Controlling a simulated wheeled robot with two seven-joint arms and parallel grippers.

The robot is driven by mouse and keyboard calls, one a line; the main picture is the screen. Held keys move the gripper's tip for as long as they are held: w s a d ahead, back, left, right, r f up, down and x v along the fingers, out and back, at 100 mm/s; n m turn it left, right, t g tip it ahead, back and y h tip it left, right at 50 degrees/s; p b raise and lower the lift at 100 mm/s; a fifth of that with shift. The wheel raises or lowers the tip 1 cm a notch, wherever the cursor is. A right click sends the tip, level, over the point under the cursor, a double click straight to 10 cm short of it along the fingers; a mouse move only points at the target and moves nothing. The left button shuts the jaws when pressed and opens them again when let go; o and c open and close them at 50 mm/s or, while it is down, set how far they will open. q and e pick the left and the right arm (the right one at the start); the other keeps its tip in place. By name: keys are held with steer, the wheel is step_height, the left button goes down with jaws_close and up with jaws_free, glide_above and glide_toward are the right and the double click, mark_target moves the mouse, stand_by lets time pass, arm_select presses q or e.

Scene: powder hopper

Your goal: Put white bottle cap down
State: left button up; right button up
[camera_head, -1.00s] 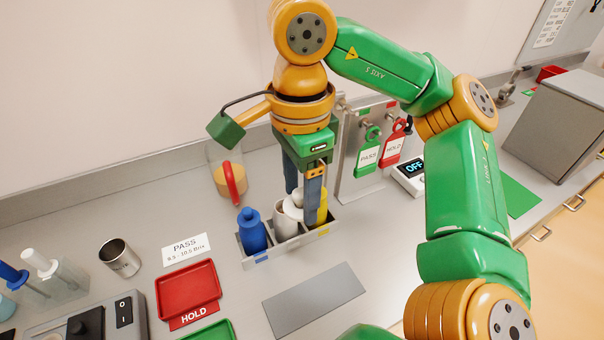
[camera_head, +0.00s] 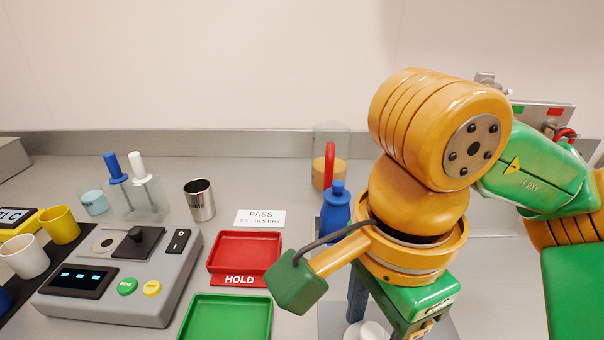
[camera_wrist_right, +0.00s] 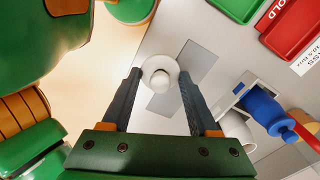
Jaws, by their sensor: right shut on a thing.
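The white bottle cap (camera_wrist_right: 160,78) is a round white disc with a raised knob. In the right wrist view it sits between the two dark fingertips of my right gripper (camera_wrist_right: 161,73), which is shut on it. It appears over a grey mat (camera_wrist_right: 199,62); its height above the mat is unclear. In the head view, white shapes (camera_head: 372,331) show at the bottom edge under my right gripper, partly cut off. My left gripper is not in view.
A red HOLD tray (camera_head: 244,252) and a green tray (camera_head: 228,318) lie left of my right arm. The blue bottle (camera_head: 336,212) is close to my arm.

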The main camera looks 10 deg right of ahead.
steer(key=w+d+f, duration=0.1)
steer(key=w+f, duration=0.1)
steer(key=f, duration=0.1)
steer(key=w+d+f, duration=0.2)
steer(key=w+f, duration=0.1)
steer(key=f, duration=0.1)
steer(key=w+d+f+p, duration=0.1)
steer(key=w+d+f, duration=0.1)
steer(key=f, duration=0.1)
steer(key=shift+w+d+f, duration=0.2)
steer(key=shift+w, duration=0.05)
steer(key=shift+f, duration=0.25)
steer(key=shift+f+b, duration=0.2)
steer(key=shift+b, duration=0.15)
steer(key=o, duration=1.3)
steer(key=shift+r, duration=0.1)
steer(key=shift+r, duration=0.1)
step_height(320, 180, up, 12)
steer(key=shift+r+p, duration=0.1)
steer(key=shift+p, duration=0.95)
